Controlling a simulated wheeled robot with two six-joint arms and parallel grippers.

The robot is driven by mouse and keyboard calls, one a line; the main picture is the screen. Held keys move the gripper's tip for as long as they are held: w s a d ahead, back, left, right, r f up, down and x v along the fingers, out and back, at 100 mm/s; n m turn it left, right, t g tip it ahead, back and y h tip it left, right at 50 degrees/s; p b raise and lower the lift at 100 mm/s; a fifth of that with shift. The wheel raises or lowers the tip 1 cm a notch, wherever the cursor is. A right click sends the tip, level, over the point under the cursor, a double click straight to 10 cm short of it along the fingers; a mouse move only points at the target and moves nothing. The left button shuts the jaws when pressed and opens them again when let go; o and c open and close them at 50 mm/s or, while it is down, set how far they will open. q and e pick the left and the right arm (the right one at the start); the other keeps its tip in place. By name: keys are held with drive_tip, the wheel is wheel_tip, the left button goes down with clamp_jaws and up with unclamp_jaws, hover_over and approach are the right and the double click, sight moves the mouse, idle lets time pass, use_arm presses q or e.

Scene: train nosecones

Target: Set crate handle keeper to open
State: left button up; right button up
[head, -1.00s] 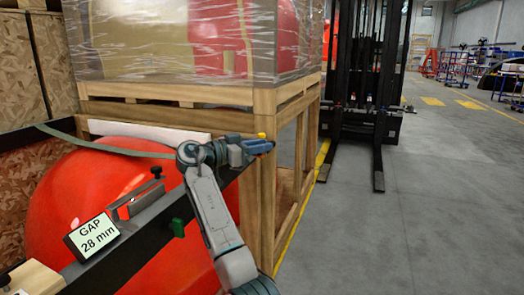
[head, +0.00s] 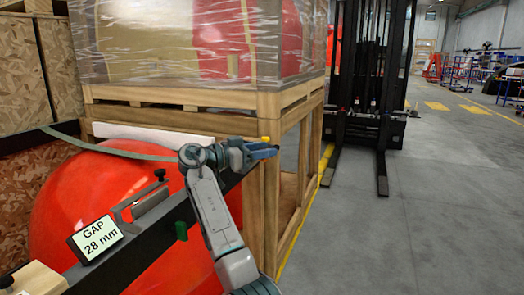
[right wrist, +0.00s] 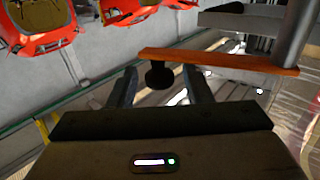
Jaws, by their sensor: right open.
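My right gripper (head: 263,152) is at the near corner post of the wooden crate, with its fingers apart. It also shows in the right wrist view (right wrist: 160,88), with an orange bar (right wrist: 225,61) across the picture ahead of the fingers. A dark round knob (right wrist: 159,76) hangs under the bar's left end and appears between the fingers, not gripped. The bar may be the handle keeper; I cannot tell its setting. In the head view a small yellow piece (head: 265,140) shows just above the gripper fingers. My left gripper is not in view.
The wooden crate (head: 270,103) carries a wrapped load. A red nosecone (head: 80,190) lies behind a dark beam (head: 150,232) with a "GAP 28 mm" display (head: 96,240) and a green block (head: 181,231). A forklift (head: 365,110) stands behind; grey floor at right is clear.

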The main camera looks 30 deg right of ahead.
drive_tip(key=r, duration=0.3)
drive_tip(key=shift+s+a+r, duration=0.25)
drive_tip(key=shift+s+a, duration=0.05)
drive_tip(key=shift+s, duration=0.05)
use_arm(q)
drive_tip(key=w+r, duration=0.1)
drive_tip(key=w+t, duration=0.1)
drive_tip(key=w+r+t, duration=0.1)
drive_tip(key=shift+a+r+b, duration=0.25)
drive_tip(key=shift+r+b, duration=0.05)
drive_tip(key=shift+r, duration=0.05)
use_arm(e)
drive_tip(key=s+a+r, duration=0.1)
drive_tip(key=s+a, duration=0.6)
drive_tip(key=s, duration=0.6)
drive_tip(key=shift+a+r, duration=0.2)
drive_tip(key=shift+r, duration=0.1)
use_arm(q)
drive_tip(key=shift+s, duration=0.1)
use_arm(e)
drive_tip(key=shift+s, duration=0.1)
